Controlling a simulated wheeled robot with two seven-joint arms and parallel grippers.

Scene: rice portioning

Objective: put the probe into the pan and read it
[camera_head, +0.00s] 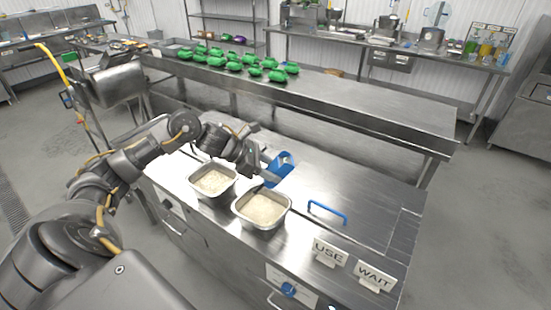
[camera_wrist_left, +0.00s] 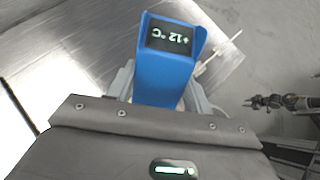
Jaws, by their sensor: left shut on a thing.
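My left gripper (camera_head: 264,165) is shut on the blue probe (camera_head: 283,163), above the steel counter (camera_head: 375,205) and behind the two pans. In the left wrist view the probe (camera_wrist_left: 165,75) fills the jaws, and its dark display (camera_wrist_left: 169,37) reads +12 °C, upside down. A thin pale rod (camera_wrist_left: 218,54) shows beside it. The left pan (camera_head: 234,183) and right pan (camera_head: 288,211) both hold pale rice. The probe appears apart from both pans. In the left wrist view a dark arm end, probably my right gripper (camera_wrist_left: 258,102), is too small to read.
A blue handle (camera_head: 327,212) lies right of the pans. A USE sign (camera_head: 329,252) and a WAIT sign (camera_head: 375,277) stand at the front right. The counter's right part is mostly clear. A long steel table (camera_head: 370,98) behind holds several green items (camera_head: 254,71).

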